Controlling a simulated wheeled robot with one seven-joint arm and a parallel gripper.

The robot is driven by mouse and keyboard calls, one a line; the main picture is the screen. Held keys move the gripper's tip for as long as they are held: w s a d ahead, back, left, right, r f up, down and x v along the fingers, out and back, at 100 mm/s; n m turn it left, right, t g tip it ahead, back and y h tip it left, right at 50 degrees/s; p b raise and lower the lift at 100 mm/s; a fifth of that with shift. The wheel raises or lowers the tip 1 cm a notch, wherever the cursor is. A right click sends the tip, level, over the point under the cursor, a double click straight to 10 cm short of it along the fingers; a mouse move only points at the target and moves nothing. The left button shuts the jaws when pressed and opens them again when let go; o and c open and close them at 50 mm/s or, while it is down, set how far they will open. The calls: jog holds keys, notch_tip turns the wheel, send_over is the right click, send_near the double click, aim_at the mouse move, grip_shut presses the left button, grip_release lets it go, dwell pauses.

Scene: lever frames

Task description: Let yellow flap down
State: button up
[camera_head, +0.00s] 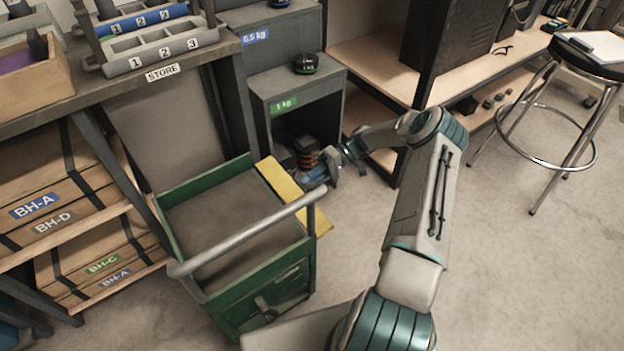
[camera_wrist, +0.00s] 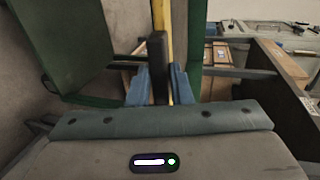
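The yellow flap (camera_head: 279,179) is on the right side of the green trolley (camera_head: 179,233) in the head view. It stands out beside the trolley top, and the trolley's handle bar crosses in front of it. My gripper (camera_head: 323,176) is at the flap's outer right edge. In the wrist view the flap shows edge-on as a narrow yellow strip (camera_wrist: 169,40). A black upright piece (camera_wrist: 157,60) lies against it. The blue fingers of my gripper (camera_wrist: 160,88) stand close on both sides of these, with no clear gap. The exact contact is partly hidden by the black piece.
A grey cabinet (camera_head: 262,88) with an open compartment stands just behind the gripper, with a dark stacked object (camera_head: 306,150) in it. A shelf with labelled boxes (camera_head: 60,205) is at the left. A stool (camera_head: 577,75) stands at the right. The floor right of my arm is clear.

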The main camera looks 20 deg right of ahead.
jog(key=o, duration=0.4)
jog(key=shift+a+f, duration=0.2)
jog(key=shift+c, duration=0.2)
jog(key=shift+r, duration=0.1)
jog(key=shift+d, duration=0.15)
jog(key=p+v, duration=0.1)
jog(key=v, duration=1.2)
jog(key=shift+d, duration=0.3)
jog(key=shift+w, duration=0.1)
jog(key=shift+c, duration=0.4)
